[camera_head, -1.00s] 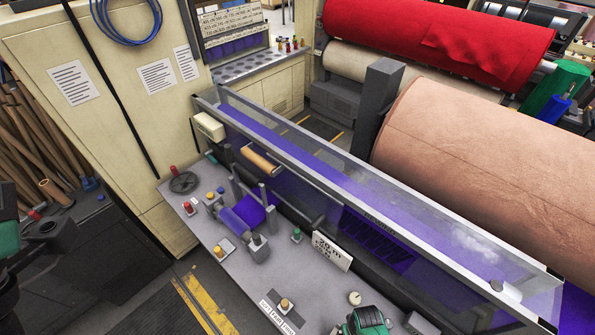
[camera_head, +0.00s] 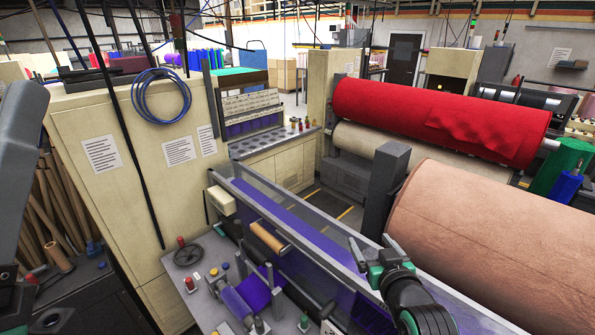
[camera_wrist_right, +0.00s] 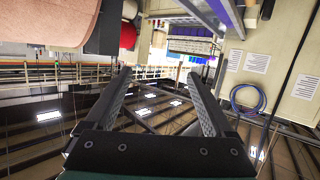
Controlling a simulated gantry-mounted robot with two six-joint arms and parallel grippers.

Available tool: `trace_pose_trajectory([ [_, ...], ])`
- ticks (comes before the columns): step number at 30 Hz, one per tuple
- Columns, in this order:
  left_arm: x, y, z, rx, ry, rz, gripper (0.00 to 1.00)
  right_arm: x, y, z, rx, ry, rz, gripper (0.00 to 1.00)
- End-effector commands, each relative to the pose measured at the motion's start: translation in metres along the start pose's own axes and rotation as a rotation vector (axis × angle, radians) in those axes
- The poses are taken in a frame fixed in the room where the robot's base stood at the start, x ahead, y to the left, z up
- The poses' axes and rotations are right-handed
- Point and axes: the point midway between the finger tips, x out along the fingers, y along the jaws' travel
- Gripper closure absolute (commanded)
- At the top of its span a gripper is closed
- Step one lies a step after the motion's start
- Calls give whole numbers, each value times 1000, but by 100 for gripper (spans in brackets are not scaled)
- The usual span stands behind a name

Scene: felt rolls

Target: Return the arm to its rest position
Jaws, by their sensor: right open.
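My right gripper (camera_head: 374,248) is at the lower right of the head view, raised in front of the clear-sided trough of the felt machine. In the right wrist view its two fingers (camera_wrist_right: 159,76) stand well apart with nothing between them, so it is open and empty. My left arm (camera_head: 18,150) comes in at the left edge.
The trough's metal rail (camera_head: 290,225) and the control bench (camera_head: 205,275) lie below. A pink felt roll (camera_head: 500,235) is close on the right, with a red roll (camera_head: 440,115) behind. A cream cabinet (camera_head: 130,190) stands left. The wrist view appears upside down, showing ceiling lights (camera_wrist_right: 150,96).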

Motion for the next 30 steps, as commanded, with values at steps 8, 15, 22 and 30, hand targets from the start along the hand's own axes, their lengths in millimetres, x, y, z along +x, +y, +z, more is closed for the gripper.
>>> trace_pose_trajectory([
  [8,0,0,0,0,0,0,50,-148,15,-200,22,581,35,12],
  [15,0,0,0,0,0,0,50,-307,18,-272,40,1002,43,12],
  [22,0,0,0,0,0,0,50,-355,18,-279,58,1120,33,12],
  [30,0,0,0,0,0,0,50,-353,18,-279,61,1117,31,12],
])
